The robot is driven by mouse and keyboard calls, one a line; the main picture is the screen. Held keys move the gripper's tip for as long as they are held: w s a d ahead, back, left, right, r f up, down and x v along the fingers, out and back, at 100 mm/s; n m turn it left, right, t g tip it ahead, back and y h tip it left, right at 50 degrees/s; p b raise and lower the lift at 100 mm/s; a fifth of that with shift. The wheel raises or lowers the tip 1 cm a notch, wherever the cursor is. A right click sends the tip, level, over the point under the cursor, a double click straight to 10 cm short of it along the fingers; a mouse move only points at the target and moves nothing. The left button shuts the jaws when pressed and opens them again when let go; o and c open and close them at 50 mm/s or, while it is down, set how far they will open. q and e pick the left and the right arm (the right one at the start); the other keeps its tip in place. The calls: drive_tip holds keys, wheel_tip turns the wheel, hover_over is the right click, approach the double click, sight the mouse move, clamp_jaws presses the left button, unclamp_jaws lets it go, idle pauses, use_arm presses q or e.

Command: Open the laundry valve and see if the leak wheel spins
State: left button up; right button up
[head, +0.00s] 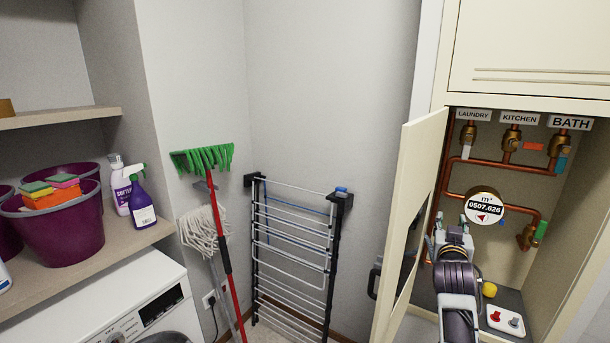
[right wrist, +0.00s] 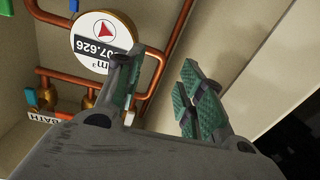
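In the head view the brass laundry valve (head: 467,133) sits under its LAUNDRY label, with a pale handle (head: 466,152) pointing down along the pipe. The round white water meter (head: 484,208) reads 0507.626 and bears a red triangular wheel (head: 482,217); one frame cannot show whether it spins. My right gripper (head: 440,233) is inside the cabinet, below and left of the meter. In the right wrist view its teal-padded fingers (right wrist: 160,78) are apart and empty, with the meter (right wrist: 104,38) beyond them, upside down. My left gripper is out of view.
The kitchen valve (head: 511,138) has an orange handle pointing right; the bath valve (head: 558,143) has a blue handle pointing down. A green-handled valve (head: 540,231) is lower right. The open cabinet door (head: 412,215) stands left of my right arm. A drying rack (head: 292,250) leans beyond.

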drive_tip(key=s+a+f+n+g+y, duration=0.2)
drive_tip(key=s+a+f+g, duration=0.15)
drive_tip(key=s+f, duration=0.45)
drive_tip(key=s+a+f+n+g+y, duration=0.1)
drive_tip(key=s+a+f+g+y, duration=0.1)
drive_tip(key=s+a+f, duration=0.6)
drive_tip(key=s+a+f+n+g+y, duration=0.1)
drive_tip(key=s+f+n+g+y, duration=0.15)
drive_tip(key=s+f, duration=0.6)
drive_tip(key=s+a+f+n+g+y, duration=0.1)
drive_tip(key=s+a+f+g+y, duration=0.1)
drive_tip(key=s+a+f+g, duration=0.45)
drive_tip(key=s+d+f+t, duration=0.1)
drive_tip(key=s+f, duration=0.2)
drive_tip(key=f, duration=1.4)
drive_tip(key=s+f, duration=0.2)
drive_tip(key=f, duration=1.4)
drive_tip(key=s+d+f, duration=0.2)
drive_tip(key=s+f, duration=0.8)
drive_tip(key=s, duration=0.1)
drive_tip(key=s+d+f+g, duration=0.1)
drive_tip(key=s+d+f, duration=0.2)
drive_tip(key=s+f, duration=0.7)
drive_tip(key=shift+s+f, duration=0.35)
drive_tip(key=shift+s, duration=0.5)
drive_tip(key=shift+d+n, duration=0.1)
drive_tip(key=shift+n, duration=0.15)
